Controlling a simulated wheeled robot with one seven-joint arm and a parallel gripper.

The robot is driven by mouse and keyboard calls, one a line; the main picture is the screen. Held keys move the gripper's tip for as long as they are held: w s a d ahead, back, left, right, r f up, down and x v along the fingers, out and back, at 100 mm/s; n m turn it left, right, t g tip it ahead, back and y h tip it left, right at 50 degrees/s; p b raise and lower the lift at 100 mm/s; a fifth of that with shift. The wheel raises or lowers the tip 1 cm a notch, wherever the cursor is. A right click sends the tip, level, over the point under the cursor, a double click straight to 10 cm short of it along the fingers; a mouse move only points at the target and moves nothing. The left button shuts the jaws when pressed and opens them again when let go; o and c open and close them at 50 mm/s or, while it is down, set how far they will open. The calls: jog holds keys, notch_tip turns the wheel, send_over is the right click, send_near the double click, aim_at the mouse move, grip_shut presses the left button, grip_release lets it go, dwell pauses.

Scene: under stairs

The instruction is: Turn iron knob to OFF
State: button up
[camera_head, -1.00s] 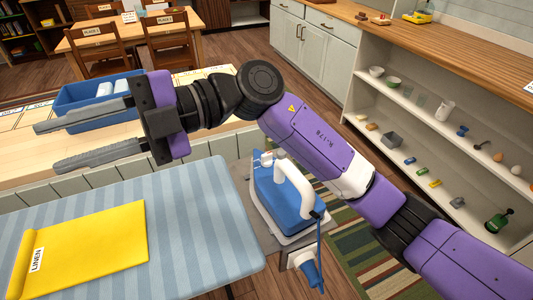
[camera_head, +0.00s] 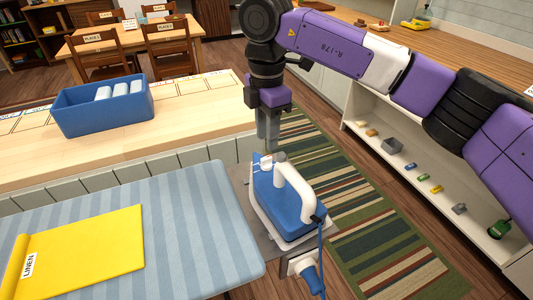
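The iron (camera_head: 279,206) is blue with a white handle. It rests on a grey plate (camera_head: 243,185) at the right end of the striped ironing board (camera_head: 208,215). A small white knob-like part (camera_head: 264,161) shows at the iron's near-gripper end; its setting is too small to read. My gripper (camera_head: 267,147) points down just above that end of the iron. Its fingers look close together, one partly behind the other, so the gap between them is hard to see. I cannot tell whether they touch the knob.
A yellow cloth labelled LINEN (camera_head: 85,255) lies on the board. A blue bin (camera_head: 103,110) with white rolls stands on the wooden counter (camera_head: 190,117). A blue plug and cord (camera_head: 309,275) hang by the iron. A striped rug (camera_head: 365,225) and shelves (camera_head: 440,185) lie to the right.

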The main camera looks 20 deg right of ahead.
aim_at(266, 157)
jog(key=shift+f, duration=3.15)
grip_shut()
